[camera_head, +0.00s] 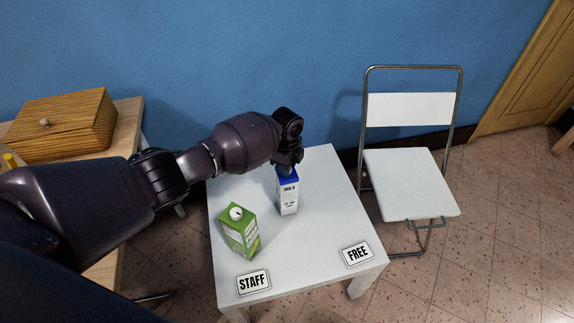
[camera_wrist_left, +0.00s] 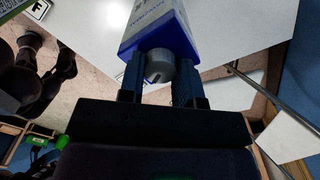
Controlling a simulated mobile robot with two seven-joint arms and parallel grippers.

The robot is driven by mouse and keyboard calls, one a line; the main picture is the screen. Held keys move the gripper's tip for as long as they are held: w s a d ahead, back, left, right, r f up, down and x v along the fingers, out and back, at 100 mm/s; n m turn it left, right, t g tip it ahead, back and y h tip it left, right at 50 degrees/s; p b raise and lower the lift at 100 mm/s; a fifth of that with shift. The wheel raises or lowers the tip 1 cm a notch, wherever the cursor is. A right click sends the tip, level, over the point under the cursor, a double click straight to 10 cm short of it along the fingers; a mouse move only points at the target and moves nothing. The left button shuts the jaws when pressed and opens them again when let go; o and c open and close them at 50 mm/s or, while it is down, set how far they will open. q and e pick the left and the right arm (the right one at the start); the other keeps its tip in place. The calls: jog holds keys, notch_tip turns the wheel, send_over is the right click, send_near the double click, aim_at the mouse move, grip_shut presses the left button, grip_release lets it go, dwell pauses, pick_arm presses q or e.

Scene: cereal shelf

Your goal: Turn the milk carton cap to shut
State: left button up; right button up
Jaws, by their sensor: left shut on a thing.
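The white milk carton (camera_head: 288,200) with a blue top stands upright at the back of the white table (camera_head: 318,232). My left gripper (camera_head: 286,162) reaches over its top from behind. In the left wrist view the carton (camera_wrist_left: 160,22) shows its blue edge, and its round grey cap (camera_wrist_left: 160,66) sits between the two fingers of my left gripper (camera_wrist_left: 160,75). The gripper is shut on the cap. In the head view the gripper and arm hide the cap. How far the cap is turned cannot be told. My right gripper is in neither view.
A green carton (camera_head: 240,236) with a white cap stands at the table's left. "STAFF" (camera_head: 253,282) and "FREE" (camera_head: 358,254) labels lie along the front. A white folding chair (camera_head: 408,183) stands right; a wooden box (camera_head: 62,122) sits on a side table. The table's middle is clear.

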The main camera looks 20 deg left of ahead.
pick_arm(q)
jog(key=m, duration=0.4)
jog(key=shift+f+b, duration=0.15)
jog(key=shift+b, duration=0.25)
jog(key=shift+m, duration=0.9)
jog(key=o, duration=0.9)
jog(key=shift+o, duration=0.2)
jog(key=shift+r, duration=0.25)
